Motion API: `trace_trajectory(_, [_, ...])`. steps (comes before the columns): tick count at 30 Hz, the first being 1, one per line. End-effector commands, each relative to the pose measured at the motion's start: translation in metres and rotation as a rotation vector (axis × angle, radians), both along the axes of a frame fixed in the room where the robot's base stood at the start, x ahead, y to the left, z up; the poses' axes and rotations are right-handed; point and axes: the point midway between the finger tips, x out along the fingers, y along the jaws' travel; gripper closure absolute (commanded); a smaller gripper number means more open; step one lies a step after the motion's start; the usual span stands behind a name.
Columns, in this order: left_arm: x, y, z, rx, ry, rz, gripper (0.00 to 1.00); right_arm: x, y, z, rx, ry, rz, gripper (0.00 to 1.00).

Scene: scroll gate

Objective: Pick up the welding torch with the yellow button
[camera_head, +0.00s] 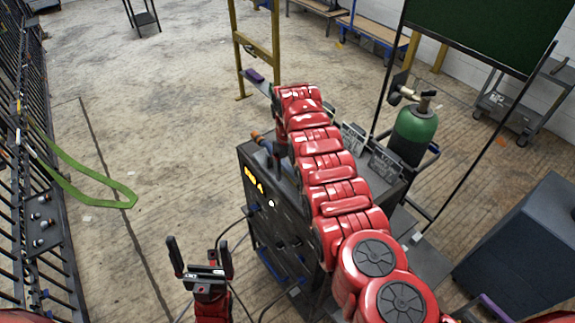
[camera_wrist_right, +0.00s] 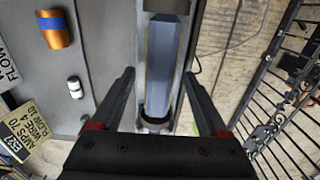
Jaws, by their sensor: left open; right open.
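A blue-grey faceted bar (camera_wrist_right: 163,55) with a dark ring at its lower end lies in a grey channel in the right wrist view. It may be a torch handle, but I cannot tell, and no yellow button shows on it. My right gripper (camera_wrist_right: 159,75) is open, with its fingers on either side of the bar in the picture; I see no contact. In the head view my red right arm hides much of the cabinet top and the right gripper is mostly hidden. My left gripper (camera_head: 200,257) is open and empty, left of the cabinet.
The dark cabinet (camera_head: 265,215) has yellow marks on its front. An orange cylinder with a blue band (camera_wrist_right: 55,29) and a small white piece (camera_wrist_right: 75,88) are on a grey surface. A green gas cylinder (camera_head: 414,132) stands behind.

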Motion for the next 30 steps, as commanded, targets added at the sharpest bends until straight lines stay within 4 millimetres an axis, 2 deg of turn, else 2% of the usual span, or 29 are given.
trace_trajectory(5, [0.0, -0.0001, -0.0009, 0.0, 0.0, 0.0, 0.0, 0.0003, 0.0, -0.0008, 0.001, -0.001, 0.0, 0.24])
trace_trajectory(15, [0.0, -0.0001, -0.0009, 0.0, 0.0, 0.0, 0.0, 0.0001, 0.0, -0.0007, 0.0, 0.0, 0.0, 0.85])
trace_trajectory(18, [0.0, -0.0001, -0.0009, 0.0, 0.0, 0.0, 0.0, 0.0001, 0.0, -0.0008, 0.0, 0.0, 0.0, 1.0])
trace_trajectory(30, [0.0, 0.0, -0.0018, 0.0, 0.0, 0.0, 0.0, 0.0004, 0.0001, 0.0004, 0.0, -0.001, 0.0, 1.0])
